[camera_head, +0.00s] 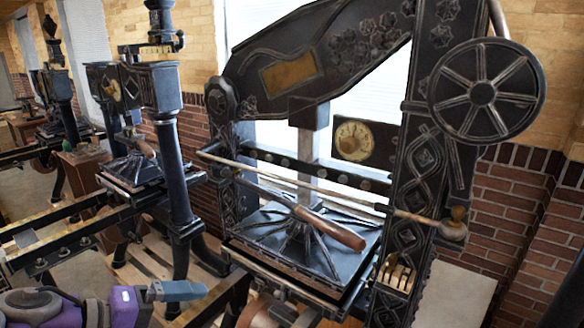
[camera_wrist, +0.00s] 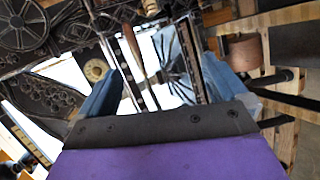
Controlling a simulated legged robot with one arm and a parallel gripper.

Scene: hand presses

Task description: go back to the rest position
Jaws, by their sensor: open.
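My gripper (camera_head: 178,291) is at the lower left in the head view, with a purple body and blue-grey fingers. It points right, in front of the large black hand press (camera_head: 300,75). In the wrist view my gripper (camera_wrist: 158,72) shows its two blue fingers spread apart, with nothing between them. The press shows beyond the fingers, strongly tilted in that view. Its wooden-handled lever (camera_head: 330,228) crosses above the dark ribbed platen (camera_head: 270,228) in the head view. My gripper appears apart from the press.
A spoked wheel (camera_head: 486,91) is at the upper right of the press. A smaller press (camera_head: 172,130) stands to the left, with more presses behind. A wooden pallet (camera_head: 150,265) lies on the floor. A brick wall (camera_head: 530,200) closes off the right.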

